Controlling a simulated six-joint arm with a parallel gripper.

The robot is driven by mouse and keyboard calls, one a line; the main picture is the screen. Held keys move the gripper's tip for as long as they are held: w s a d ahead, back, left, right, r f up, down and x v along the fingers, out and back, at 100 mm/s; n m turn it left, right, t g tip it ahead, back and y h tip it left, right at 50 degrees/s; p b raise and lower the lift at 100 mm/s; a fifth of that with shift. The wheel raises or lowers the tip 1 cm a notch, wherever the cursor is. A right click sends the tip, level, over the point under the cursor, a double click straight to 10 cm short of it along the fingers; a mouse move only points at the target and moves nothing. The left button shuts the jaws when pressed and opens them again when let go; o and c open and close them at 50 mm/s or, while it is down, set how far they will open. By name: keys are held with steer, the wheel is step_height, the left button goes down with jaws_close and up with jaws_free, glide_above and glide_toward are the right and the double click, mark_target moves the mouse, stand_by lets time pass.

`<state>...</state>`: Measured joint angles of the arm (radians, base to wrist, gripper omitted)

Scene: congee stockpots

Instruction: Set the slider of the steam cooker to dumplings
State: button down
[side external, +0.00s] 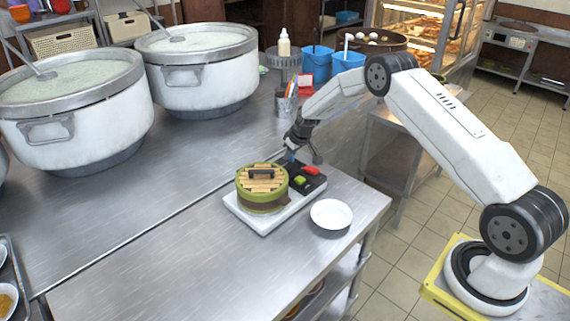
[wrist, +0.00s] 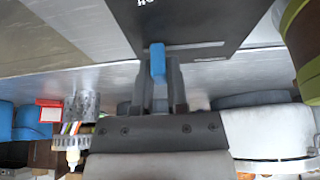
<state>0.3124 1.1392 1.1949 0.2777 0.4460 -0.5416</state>
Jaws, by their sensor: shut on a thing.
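The steam cooker has a round green and bamboo steamer (side external: 262,197) on a white base (side external: 262,221). Its black control panel (side external: 318,184), with a red and a green piece on it, lies to the right. In the wrist view the black panel (wrist: 205,20) fills the top, with part of some lettering at its edge. My gripper (side external: 291,154) is at the panel's far edge. In the wrist view my gripper (wrist: 157,75) is shut on the blue slider knob (wrist: 157,58). A pale slot line runs right from the knob. The setting labels cannot be read.
Two large stockpots (side external: 200,75) stand at the back left. A utensil cup (side external: 286,106) and blue containers (side external: 317,66) are behind my gripper.

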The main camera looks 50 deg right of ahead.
mark_target(279, 161)
steer(key=a, duration=0.5)
steer(key=shift+a, duration=0.1)
steer(key=c, duration=0.7)
jaws_free()
steer(key=shift+a, duration=0.1)
steer(key=shift+o, duration=0.3)
steer(key=shift+s+r, duration=0.1)
steer(key=shift+r, duration=0.3)
steer(key=v, duration=0.7)
steer(key=shift+s, duration=0.1)
